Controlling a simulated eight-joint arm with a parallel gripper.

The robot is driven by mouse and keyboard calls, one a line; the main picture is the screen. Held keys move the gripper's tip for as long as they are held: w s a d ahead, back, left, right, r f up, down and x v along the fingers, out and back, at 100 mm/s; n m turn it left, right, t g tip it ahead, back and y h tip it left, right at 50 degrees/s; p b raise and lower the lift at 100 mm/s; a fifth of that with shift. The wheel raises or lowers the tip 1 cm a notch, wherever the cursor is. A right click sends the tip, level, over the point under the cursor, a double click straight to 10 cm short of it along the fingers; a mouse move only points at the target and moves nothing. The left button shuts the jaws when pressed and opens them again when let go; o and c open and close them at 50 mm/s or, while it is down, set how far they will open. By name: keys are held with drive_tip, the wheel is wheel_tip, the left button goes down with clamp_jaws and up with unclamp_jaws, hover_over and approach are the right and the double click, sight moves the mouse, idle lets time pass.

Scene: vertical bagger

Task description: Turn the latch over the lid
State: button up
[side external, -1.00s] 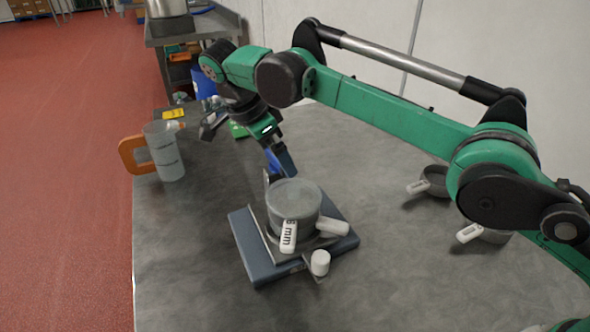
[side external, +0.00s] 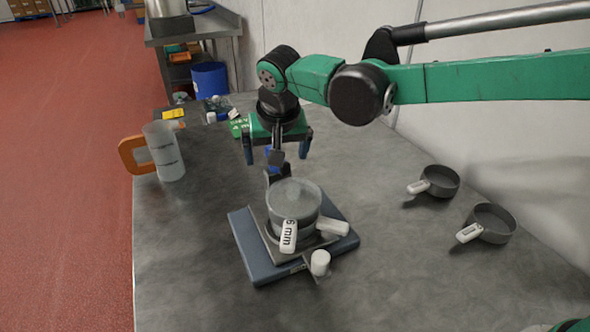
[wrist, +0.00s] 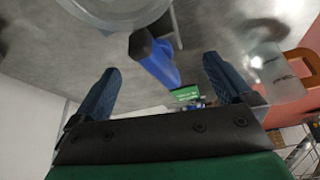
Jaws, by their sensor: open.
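A round grey container with a pale lid (side external: 294,196) stands on a blue-grey base (side external: 262,266); part of it shows at the top of the wrist view (wrist: 122,8). The latch is at its far edge, with a dark part (side external: 278,174) and a blue arm (wrist: 156,60). In the wrist view the blue arm points away from the lid, not across it. My gripper (side external: 277,157) is open above and behind the container, pointing down. In the wrist view its fingers (wrist: 162,65) are on either side of the latch, with gaps; contact is not visible.
White handles (side external: 289,236) and a white knob (side external: 320,262) stick out at the container's front. Two grey pans (side external: 440,182) (side external: 493,222) lie to the right. A clear jug with an orange handle (side external: 166,154) stands left. The table front is clear.

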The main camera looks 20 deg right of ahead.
drive_tip(key=n+y, duration=0.1)
drive_tip(key=n, duration=0.1)
drive_tip(key=shift+d+r+n, duration=0.1)
drive_tip(key=shift+n, duration=0.3)
drive_tip(key=v, duration=0.5)
drive_tip(key=shift+s+r, duration=0.25)
drive_tip(key=shift+r, duration=0.1)
drive_tip(key=s+d+f+t, duration=0.1)
drive_tip(key=s+d, duration=0.6)
drive_tip(key=d, duration=0.2)
drive_tip(key=s+d+f+t, duration=0.1)
drive_tip(key=s+d+f, duration=0.1)
drive_tip(key=s+d, duration=0.5)
drive_tip(key=shift+s+d+f+t, duration=0.15)
drive_tip(key=shift+d+f+t, duration=0.2)
drive_tip(key=shift+d, duration=0.6)
drive_tip(key=shift+r, duration=0.15)
